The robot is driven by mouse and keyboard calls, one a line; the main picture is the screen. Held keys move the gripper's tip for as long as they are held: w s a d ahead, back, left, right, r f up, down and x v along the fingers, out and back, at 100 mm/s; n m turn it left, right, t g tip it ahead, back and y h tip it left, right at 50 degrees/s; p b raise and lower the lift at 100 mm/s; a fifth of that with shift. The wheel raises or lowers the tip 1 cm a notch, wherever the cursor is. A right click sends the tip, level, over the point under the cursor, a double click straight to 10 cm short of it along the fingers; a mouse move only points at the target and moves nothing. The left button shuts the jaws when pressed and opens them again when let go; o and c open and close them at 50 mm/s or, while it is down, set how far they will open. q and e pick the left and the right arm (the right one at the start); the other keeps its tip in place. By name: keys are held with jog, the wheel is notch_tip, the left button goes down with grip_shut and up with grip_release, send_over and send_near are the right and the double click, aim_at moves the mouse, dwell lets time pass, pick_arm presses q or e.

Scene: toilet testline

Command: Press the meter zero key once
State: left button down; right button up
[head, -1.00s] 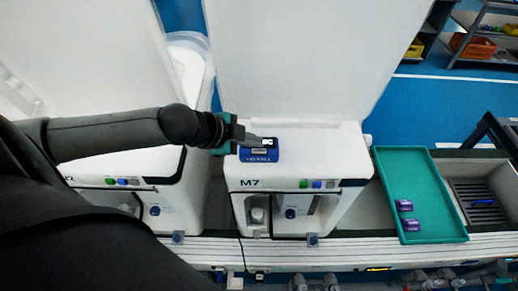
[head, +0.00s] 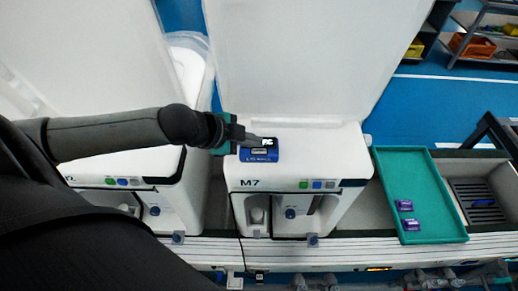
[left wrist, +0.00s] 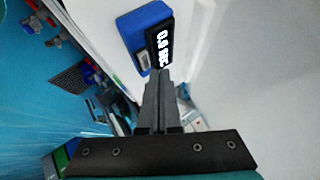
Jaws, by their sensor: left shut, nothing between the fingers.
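The blue meter (head: 262,156) sits on top of the white unit marked M7 (head: 290,167). In the left wrist view the blue meter (left wrist: 138,28) has a black display (left wrist: 160,45) with white characters that look like 0.0 and some letters. My left gripper (head: 258,139) is shut and empty, its fingertips over or against the meter's upper left part. In the left wrist view my left gripper (left wrist: 156,78) has its tips right at the lower end of the display. The zero key cannot be made out. Whether the tips touch the meter is unclear. My right gripper is out of view.
A teal tray (head: 390,170) with two purple items (head: 407,215) stands to the right of M7. A grey bin (head: 478,188) with a slatted floor is further right. A tall white lid or panel (head: 300,60) rises behind M7. Another white unit stands to the left.

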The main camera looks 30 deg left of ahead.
aim_at(254, 153)
pick_arm(q)
jog(key=shift+f, duration=0.1)
jog(key=shift+f, duration=0.3)
jog(key=shift+f, duration=0.4)
dwell(0.9)
jog(key=shift+r, duration=0.1)
jog(key=shift+r+p, duration=0.7)
jog(key=shift+p, duration=0.3)
jog(key=shift+r, duration=0.1)
notch_tip(254, 153, up, 5)
jog(key=p, duration=0.5)
